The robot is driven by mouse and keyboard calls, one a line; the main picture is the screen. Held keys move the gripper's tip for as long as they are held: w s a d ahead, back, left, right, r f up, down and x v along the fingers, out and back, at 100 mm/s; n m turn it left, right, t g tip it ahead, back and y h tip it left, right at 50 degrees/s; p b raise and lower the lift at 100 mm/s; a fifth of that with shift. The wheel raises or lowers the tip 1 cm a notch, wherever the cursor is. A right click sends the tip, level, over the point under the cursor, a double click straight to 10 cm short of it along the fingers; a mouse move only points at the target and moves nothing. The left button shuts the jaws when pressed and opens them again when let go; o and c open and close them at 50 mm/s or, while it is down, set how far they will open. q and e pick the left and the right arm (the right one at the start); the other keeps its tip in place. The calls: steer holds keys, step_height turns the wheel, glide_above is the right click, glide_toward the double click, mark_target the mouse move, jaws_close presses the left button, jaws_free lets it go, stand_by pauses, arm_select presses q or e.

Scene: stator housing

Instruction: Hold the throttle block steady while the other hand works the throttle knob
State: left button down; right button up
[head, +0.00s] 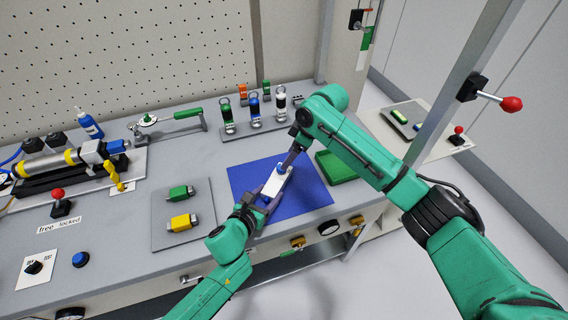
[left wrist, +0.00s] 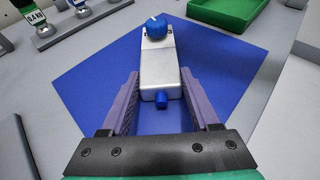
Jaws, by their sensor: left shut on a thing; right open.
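The throttle block (head: 273,186) is a pale silver box on the blue mat (head: 310,196). It also shows in the left wrist view (left wrist: 160,68), with a blue throttle knob (left wrist: 156,26) on top of its far end and a small blue plug on its near end. My left gripper (head: 266,197) is shut on the block, one finger along each side. My right gripper (head: 289,159) is open and comes down from above, close to the knob (head: 283,168) in the head view. It does not show in the left wrist view, and I cannot tell whether it touches the knob.
A green tray (head: 335,167) lies right of the block. Several labelled bottles (head: 254,110) stand in a rack behind. A grey plate (head: 183,212) with green and yellow connectors lies at left. Small controls line the bench front.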

steer(key=x, duration=0.5)
steer(key=shift+f, duration=0.2)
jaws_close()
steer(key=m+t, duration=0.1)
steer(key=m, duration=0.1)
steer(key=m+h, duration=0.1)
steer(key=m, duration=0.1)
steer(key=shift+s+a+m+t, duration=0.1)
steer(key=shift+m+t, duration=0.3)
jaws_free()
steer(key=v, duration=1.2)
steer(key=shift+r, duration=0.15)
